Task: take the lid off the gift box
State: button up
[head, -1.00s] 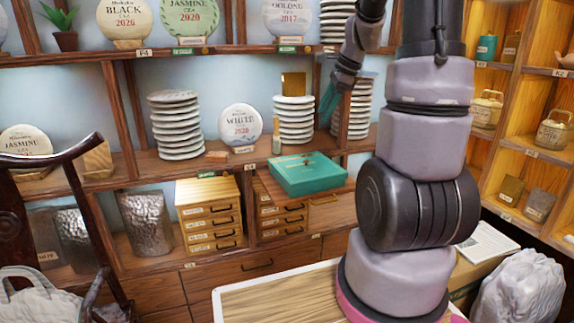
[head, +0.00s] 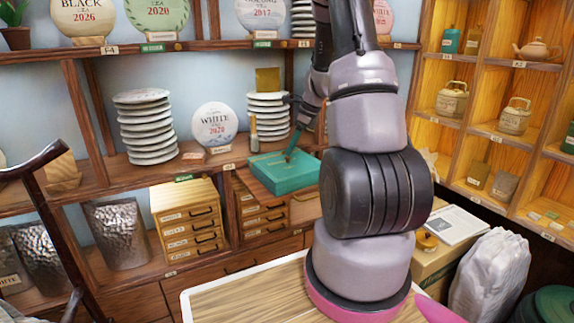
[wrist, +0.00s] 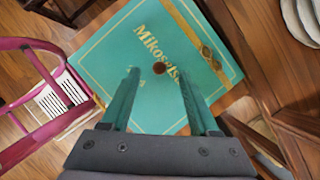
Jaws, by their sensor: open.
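The gift box (head: 272,177) is a flat teal box on the wooden counter, below the plate stacks. In the wrist view its lid (wrist: 112,52) fills the middle, with a gold border, gold lettering and a gold ornament. A small round brown knob (wrist: 159,68) stands near the lid's middle. My gripper (wrist: 158,82) is open and empty, its two green fingers apart over the lid, with the knob between them and slightly beyond the tips. In the head view my gripper (head: 290,156) is over the box's top. I cannot tell whether the fingertips touch the lid.
Plate stacks (head: 147,127) and a round white tea cake (head: 214,127) stand behind the box. Small wooden drawers (head: 188,220) are at its left. In the wrist view a pink chair (wrist: 45,97) is at left and plates (wrist: 306,20) at upper right.

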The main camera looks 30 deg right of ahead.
aim_at(287, 163)
jog(key=x, duration=0.3)
jog(key=shift+f, duration=0.3)
grip_shut()
jog(key=shift+r, duration=0.15)
